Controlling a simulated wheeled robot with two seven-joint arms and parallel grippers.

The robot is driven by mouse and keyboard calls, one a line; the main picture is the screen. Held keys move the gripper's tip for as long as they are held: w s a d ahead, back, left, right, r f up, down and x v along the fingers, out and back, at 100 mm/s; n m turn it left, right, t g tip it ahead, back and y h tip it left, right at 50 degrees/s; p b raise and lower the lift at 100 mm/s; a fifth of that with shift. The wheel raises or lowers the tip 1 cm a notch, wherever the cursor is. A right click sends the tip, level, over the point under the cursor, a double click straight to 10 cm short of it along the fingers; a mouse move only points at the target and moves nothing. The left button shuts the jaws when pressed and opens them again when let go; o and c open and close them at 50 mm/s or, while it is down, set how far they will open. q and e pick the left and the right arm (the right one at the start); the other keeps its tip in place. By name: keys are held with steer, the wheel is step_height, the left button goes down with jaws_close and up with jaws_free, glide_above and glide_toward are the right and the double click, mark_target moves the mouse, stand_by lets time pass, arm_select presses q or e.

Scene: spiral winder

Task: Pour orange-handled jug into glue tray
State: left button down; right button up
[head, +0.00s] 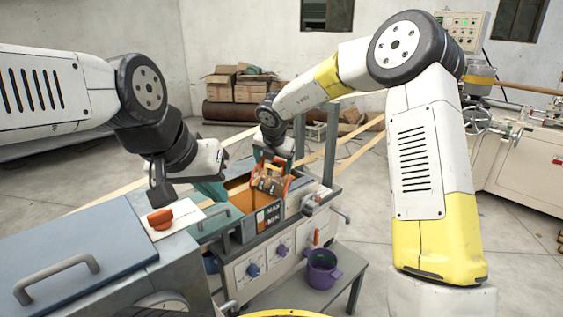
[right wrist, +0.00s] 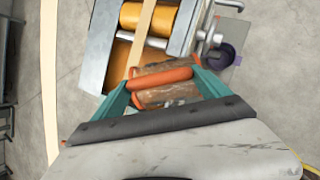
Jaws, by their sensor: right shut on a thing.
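The orange-handled jug (head: 269,182) has a see-through brownish body. It is over the right part of the glue tray (head: 247,229), whose front carries MAX and MIN marks and which shows orange inside. My right gripper (head: 272,160) is shut on the jug's orange handle; in the right wrist view the handle (right wrist: 163,76) lies between its teal fingers. I cannot tell how far the jug is tilted, and no stream of glue is visible. My left gripper (head: 208,188) is to the left of the tray, near its back left corner; its jaw opening is not clear.
A grey lidded cabinet (head: 75,250) with an orange knob (head: 160,217) stands at the front left. A purple bucket (head: 322,268) sits on a low shelf below the machine. A pale strip (right wrist: 143,40) crosses over the tray and roller. Boxes (head: 255,90) lie at the back.

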mark_target(264, 161)
steer(key=shift+w+a+n+g+h, duration=0.2)
steer(key=shift+w+a+h, duration=0.05)
steer(key=shift+a+h, duration=0.55)
steer(key=shift+w+a+n+g+h, duration=0.2)
steer(key=shift+a+h, duration=0.4)
steer(key=shift+a, duration=0.25)
stand_by(2.6)
steer(key=d, duration=0.1)
steer(key=d+y, duration=0.2)
steer(key=shift+s+r+m+t, duration=0.2)
steer(key=shift+s+m+t, duration=0.1)
steer(key=shift+s, duration=0.1)
steer(key=shift+s+d+r+y, duration=0.1)
steer(key=shift+s+d+y, duration=0.2)
steer(key=shift+d+y, duration=0.4)
steer(key=shift+a, duration=0.1)
